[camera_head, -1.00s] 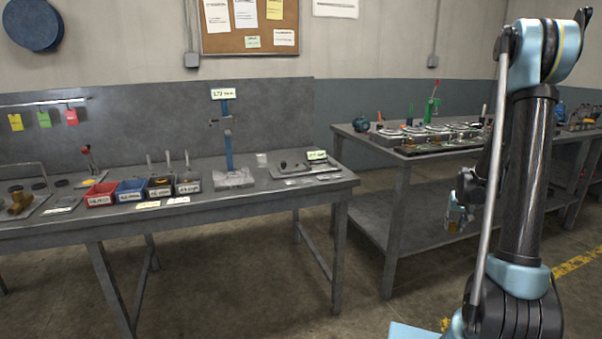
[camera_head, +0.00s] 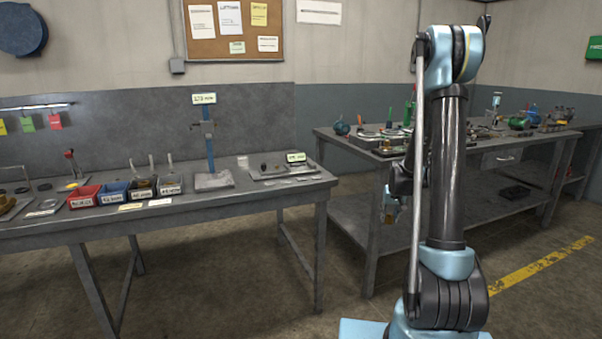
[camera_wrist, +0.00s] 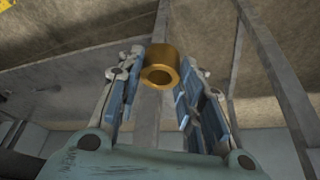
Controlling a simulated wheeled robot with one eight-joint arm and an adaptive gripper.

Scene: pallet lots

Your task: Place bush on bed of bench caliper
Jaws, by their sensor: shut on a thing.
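The brass-coloured bush (camera_wrist: 160,65), a short ring with a hole through it, sits between the fingertips of my gripper (camera_wrist: 160,78) in the wrist view. My gripper is shut on it, away from any bench surface. In the head view my gripper (camera_head: 390,207) hangs left of my arm, in front of the right bench, partly hidden. A blue upright stand (camera_head: 209,150) with a sign on top and a pale flat base (camera_head: 213,181) stands on the left bench. A low flat fixture (camera_head: 272,172) with a small sign lies to its right. I cannot tell which is the bench caliper.
The left bench (camera_head: 245,200) carries a red bin (camera_head: 85,197), a blue bin (camera_head: 114,194) and dark bins in a row. The right bench (camera_head: 350,150) is crowded with fixtures.

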